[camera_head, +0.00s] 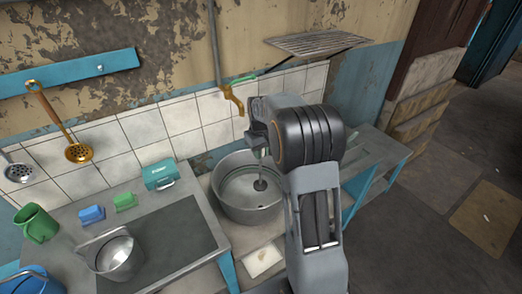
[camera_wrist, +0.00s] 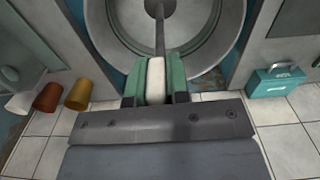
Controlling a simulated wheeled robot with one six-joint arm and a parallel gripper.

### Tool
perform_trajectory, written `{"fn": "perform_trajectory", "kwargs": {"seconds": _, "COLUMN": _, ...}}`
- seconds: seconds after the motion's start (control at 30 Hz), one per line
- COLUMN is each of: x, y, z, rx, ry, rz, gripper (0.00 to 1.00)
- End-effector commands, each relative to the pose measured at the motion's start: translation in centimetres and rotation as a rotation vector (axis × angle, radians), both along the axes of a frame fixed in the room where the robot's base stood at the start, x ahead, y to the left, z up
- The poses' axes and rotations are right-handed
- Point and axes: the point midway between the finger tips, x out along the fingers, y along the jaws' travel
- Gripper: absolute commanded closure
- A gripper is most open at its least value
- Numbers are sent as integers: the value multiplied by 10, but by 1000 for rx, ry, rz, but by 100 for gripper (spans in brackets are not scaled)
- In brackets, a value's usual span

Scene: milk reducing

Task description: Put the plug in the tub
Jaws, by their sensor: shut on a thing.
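The tub (camera_head: 240,207) is a round grey metal basin set between two counters; its rim also shows in the wrist view (camera_wrist: 216,52). My gripper (camera_head: 259,148) is above the tub. In the wrist view my gripper (camera_wrist: 155,82) has its green fingers shut on the white handle of the plug (camera_wrist: 157,72). A dark stem runs from the handle down into the tub. The plug's dark round end (camera_head: 260,185) shows inside the tub's opening in the head view. I cannot tell whether it touches the tub floor. My arm hides the tub's right side.
A wire shelf (camera_head: 316,44) hangs above.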

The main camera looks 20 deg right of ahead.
Motion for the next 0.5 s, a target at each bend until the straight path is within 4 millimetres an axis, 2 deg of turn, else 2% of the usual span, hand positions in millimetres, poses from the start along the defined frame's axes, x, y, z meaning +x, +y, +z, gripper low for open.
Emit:
{"fn": "perform_trajectory", "kwargs": {"seconds": 0.03, "x": 0, "y": -1, "z": -10, "rx": 0, "ry": 0, "rz": -1, "gripper": 100}}
{"fn": "perform_trajectory", "kwargs": {"seconds": 0.5, "x": -1, "y": -2, "z": -60, "rx": 0, "ry": 1, "rz": -4, "gripper": 100}}
